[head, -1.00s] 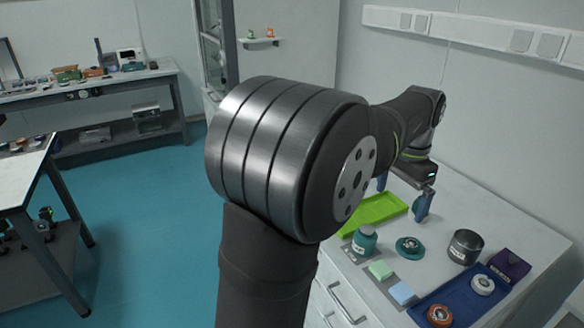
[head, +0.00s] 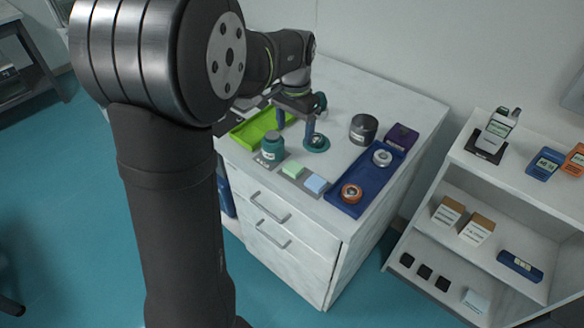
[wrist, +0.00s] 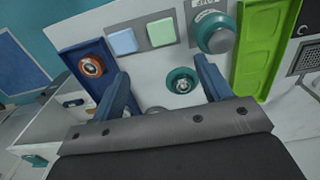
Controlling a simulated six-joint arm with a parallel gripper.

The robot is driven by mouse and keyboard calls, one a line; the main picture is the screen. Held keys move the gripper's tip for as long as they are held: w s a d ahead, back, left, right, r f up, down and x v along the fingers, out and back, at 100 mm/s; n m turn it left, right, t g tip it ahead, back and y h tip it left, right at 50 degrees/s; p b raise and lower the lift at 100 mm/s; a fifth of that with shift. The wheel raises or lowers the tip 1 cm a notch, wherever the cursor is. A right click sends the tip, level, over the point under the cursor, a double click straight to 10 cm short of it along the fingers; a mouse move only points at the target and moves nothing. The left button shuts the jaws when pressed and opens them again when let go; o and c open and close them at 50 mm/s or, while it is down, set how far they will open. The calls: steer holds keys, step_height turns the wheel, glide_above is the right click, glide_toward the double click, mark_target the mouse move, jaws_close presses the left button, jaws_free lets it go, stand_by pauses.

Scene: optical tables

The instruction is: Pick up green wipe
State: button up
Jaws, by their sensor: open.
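The green wipe (head: 292,170) is a small pale green square on a grey strip on the cabinet top, between the teal jar (head: 272,148) and a light blue wipe (head: 316,183). In the wrist view the green wipe (wrist: 161,32) lies ahead of my fingers, right of the light blue wipe (wrist: 123,41). My gripper (head: 295,122) is open and empty, above the cabinet top behind the wipes. In the wrist view its two blue fingers (wrist: 163,85) are spread apart, with a teal round dish (wrist: 182,82) between them in the picture. The gripper is apart from the wipe.
A lime tray (head: 243,134) lies left of the jar. A blue tray (head: 373,184) with an orange round part and a pale round part is on the right. A dark grey canister (head: 363,129) and a dark purple box (head: 402,137) stand behind it.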

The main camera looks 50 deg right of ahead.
mark_target(293, 167)
steer(key=f, duration=1.4)
steer(key=shift+w, duration=0.2)
steer(key=shift+r, duration=0.1)
steer(key=c, duration=1.1)
